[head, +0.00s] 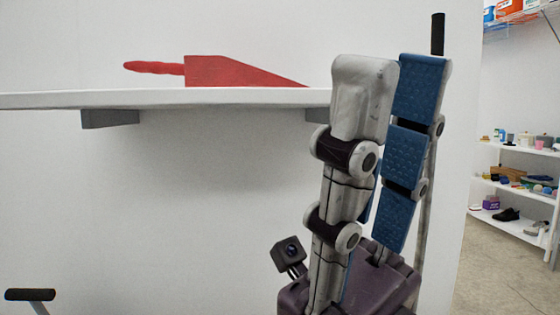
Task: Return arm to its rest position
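My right gripper (397,75) stands upright in the right half of the head view, its fingers pointing up. One finger shows its grey-white back, and the other shows its blue padded inner face. The two fingers are apart at the tips, and I see nothing held between them. The dark purple wrist and a small black camera of mine show below the fingers. The gripper overlaps the right end of the white wall shelf in the picture; I cannot tell how far apart they are. My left gripper is not in view.
A red object (228,72) with a wedge-shaped body and thin handle lies on the white wall shelf (60,99). A black-topped pole (437,35) stands behind the gripper. A black bar (30,295) shows at lower left. White shelving (512,190) with assorted goods stands far right, beyond open floor.

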